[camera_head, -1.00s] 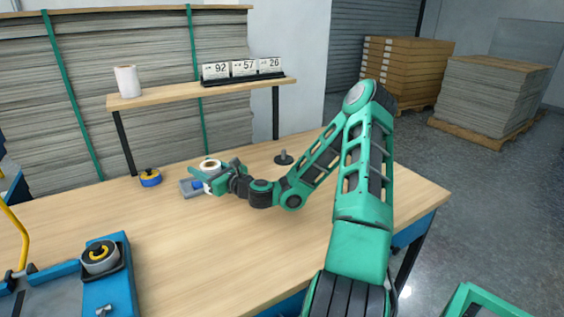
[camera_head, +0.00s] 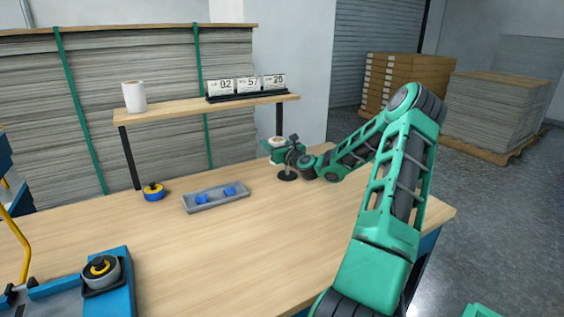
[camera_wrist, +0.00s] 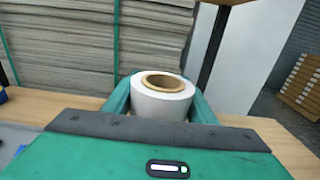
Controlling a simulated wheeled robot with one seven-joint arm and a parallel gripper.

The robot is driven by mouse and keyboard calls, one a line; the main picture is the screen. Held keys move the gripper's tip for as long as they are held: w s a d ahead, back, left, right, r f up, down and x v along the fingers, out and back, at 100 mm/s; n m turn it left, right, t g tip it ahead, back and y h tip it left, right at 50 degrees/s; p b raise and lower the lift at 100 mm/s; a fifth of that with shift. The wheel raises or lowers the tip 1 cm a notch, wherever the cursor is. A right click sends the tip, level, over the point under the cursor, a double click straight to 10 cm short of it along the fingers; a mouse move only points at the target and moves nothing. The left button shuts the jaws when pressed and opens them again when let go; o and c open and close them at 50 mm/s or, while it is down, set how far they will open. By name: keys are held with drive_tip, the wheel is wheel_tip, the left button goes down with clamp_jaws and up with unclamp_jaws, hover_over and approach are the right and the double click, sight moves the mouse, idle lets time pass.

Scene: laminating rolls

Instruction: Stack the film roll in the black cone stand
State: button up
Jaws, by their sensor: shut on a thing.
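The film roll (camera_wrist: 160,100) is white with a brown cardboard core, and it sits upright between the two green fingers in the wrist view. My gripper (camera_head: 277,148) is shut on the film roll, which also shows in the head view (camera_head: 277,142). The black cone stand (camera_head: 286,175) is on the table at the back right, its round base showing just below my gripper. The roll appears above the table, near the stand. My gripper hides the upper part of the stand, and the exact gap between roll and stand cannot be told.
A grey tray (camera_head: 205,207) with blue pieces lies left of the stand. A blue and yellow tape dispenser (camera_head: 153,192) is farther left. A wooden shelf (camera_head: 165,112) with a white roll (camera_head: 134,97) and number cards (camera_head: 246,87) stands behind. The table's middle is clear.

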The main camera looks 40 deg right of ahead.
drive_tip(key=shift+w+d+f, duration=0.2)
drive_tip(key=shift+d+f, duration=0.95)
drive_tip(key=shift+f, duration=0.2)
drive_tip(key=shift+w+d+f, duration=0.25)
drive_tip(key=shift+d+f, duration=0.9)
drive_tip(key=shift+f, duration=0.25)
drive_tip(key=shift+w+d+f, duration=0.2)
drive_tip(key=shift+d+f, duration=0.95)
drive_tip(key=shift+f, duration=0.2)
drive_tip(key=shift+f, duration=0.35)
drive_tip(key=o, duration=1.2)
drive_tip(key=shift+r, duration=0.1)
drive_tip(key=shift+r, duration=0.25)
drive_tip(key=v, duration=1.1)
drive_tip(key=shift+s+a, duration=0.15)
drive_tip(key=shift+s, duration=0.35)
